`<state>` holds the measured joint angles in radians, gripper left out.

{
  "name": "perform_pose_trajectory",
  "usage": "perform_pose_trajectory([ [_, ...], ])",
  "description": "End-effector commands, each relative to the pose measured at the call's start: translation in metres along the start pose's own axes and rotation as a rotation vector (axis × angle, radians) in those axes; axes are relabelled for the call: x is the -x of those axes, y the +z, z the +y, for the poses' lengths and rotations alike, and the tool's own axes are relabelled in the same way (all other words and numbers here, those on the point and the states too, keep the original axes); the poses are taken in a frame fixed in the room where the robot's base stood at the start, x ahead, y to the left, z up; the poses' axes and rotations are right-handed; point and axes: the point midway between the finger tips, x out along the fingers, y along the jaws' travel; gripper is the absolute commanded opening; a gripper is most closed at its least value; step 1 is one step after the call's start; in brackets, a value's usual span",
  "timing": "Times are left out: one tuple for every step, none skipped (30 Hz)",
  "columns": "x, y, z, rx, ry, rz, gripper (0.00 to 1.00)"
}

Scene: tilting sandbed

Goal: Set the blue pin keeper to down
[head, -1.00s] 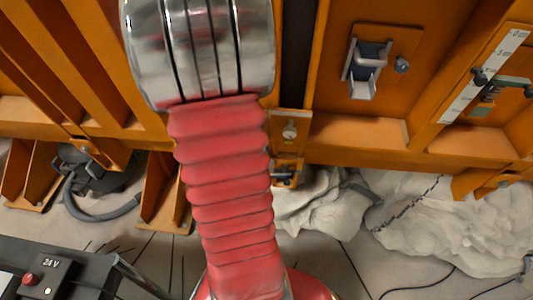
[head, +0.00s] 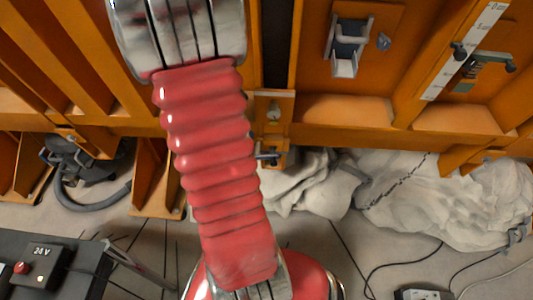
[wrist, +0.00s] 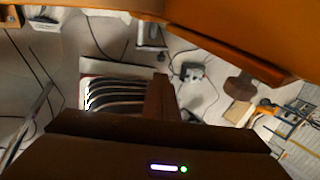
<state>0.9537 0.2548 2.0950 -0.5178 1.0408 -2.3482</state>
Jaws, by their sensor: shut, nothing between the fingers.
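I cannot clearly make out a blue pin keeper. A small blue-grey pin or handle (head: 268,158) sits at an orange bracket on the lower beam in the head view, just right of my red arm sleeve. A silver latch over a dark blue-grey pocket (head: 348,45) is on the orange panel at upper right, with a small grey-blue knob (head: 383,41) beside it. I cannot tell whether either is the keeper or how it is set. My gripper (wrist: 160,98) shows dark in the wrist view, shut and empty. It is hidden in the head view.
Orange frame beams fill the upper head view, with a white scale strip (head: 465,48) at right. Pale sacks (head: 440,200) lie below. A black box marked 24 V (head: 42,265) is at lower left. A dark hose (head: 95,205) curls on the floor. Cables cross the floor.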

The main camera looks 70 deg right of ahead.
Motion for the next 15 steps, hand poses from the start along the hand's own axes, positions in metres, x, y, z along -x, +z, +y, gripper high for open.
perform_pose_trajectory([
  [-0.001, 0.000, 0.000, 0.000, 0.000, 0.001, 0.00],
  [-0.002, 0.000, 0.000, -0.001, 0.000, 0.001, 0.00],
  [-0.004, 0.000, -0.001, -0.001, 0.000, 0.001, 0.00],
  [-0.005, 0.000, -0.001, -0.001, 0.000, 0.001, 0.00],
  [-0.008, 0.000, -0.001, -0.001, -0.001, 0.001, 0.00],
  [-0.011, 0.000, -0.001, -0.001, -0.002, 0.002, 0.00],
  [-0.014, 0.000, -0.001, -0.001, -0.002, 0.002, 0.00],
  [-0.018, 0.000, -0.001, -0.001, -0.002, 0.002, 0.00],
  [-0.023, 0.000, -0.001, -0.001, -0.002, 0.003, 0.00],
  [-0.027, -0.001, -0.002, -0.001, -0.002, 0.005, 0.00],
  [-0.032, -0.001, -0.001, -0.001, -0.002, 0.005, 0.00],
  [-0.037, 0.000, -0.001, -0.002, -0.002, 0.004, 0.00],
  [-0.042, 0.000, -0.002, -0.002, -0.002, 0.004, 0.00],
  [-0.047, 0.000, -0.002, -0.002, -0.002, 0.004, 0.00],
  [-0.053, -0.001, -0.002, -0.002, -0.002, 0.005, 0.00],
])
